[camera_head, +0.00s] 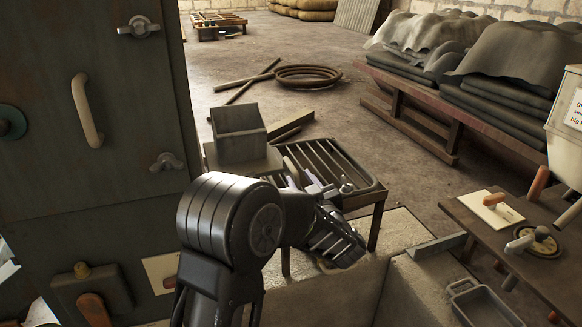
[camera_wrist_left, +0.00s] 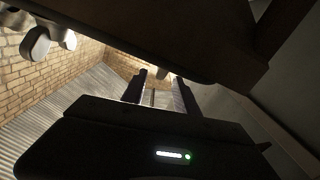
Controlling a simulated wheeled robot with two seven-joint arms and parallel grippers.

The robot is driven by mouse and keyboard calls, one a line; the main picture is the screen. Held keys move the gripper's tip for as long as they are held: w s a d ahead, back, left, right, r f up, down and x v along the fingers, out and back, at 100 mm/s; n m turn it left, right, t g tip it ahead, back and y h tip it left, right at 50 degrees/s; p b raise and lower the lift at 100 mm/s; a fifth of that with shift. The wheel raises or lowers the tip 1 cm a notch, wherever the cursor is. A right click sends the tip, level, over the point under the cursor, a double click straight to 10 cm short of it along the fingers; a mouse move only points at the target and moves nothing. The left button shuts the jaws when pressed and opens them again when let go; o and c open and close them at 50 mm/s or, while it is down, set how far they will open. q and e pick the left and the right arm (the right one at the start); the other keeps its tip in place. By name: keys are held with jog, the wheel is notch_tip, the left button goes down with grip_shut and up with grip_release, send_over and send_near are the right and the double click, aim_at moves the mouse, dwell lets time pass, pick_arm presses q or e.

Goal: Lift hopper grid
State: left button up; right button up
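The hopper grid (camera_head: 318,160) is a dark slatted rack in a rectangular frame, on dark legs in the middle of the head view. A small pale knob (camera_head: 346,187) shows at its near side. My left gripper (camera_head: 306,182) is at the grid's near left edge, with my arm hiding part of that edge. In the left wrist view its two fingers (camera_wrist_left: 162,93) stand apart with a gap between them, and I see nothing clearly held. A dark beam or frame fills the top of that view, close to the gripper. Whether the fingers touch the grid cannot be told. My right gripper is not in view.
A grey box (camera_head: 238,132) stands just left of the grid. A dark cabinet (camera_head: 100,140) fills the left side. A low wooden table (camera_head: 500,215) with tools is at the right. A coiled hose (camera_head: 307,76) and loose bars lie behind on open floor.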

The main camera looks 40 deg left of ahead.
aim_at(292, 165)
pick_arm(q)
jog(key=x, duration=0.7)
jog(key=shift+w+a+p, duration=0.1)
jog(key=shift+a+p, duration=0.05)
jog(key=shift+p, duration=0.25)
jog(key=shift+c, duration=0.6)
grip_shut()
dwell(0.4)
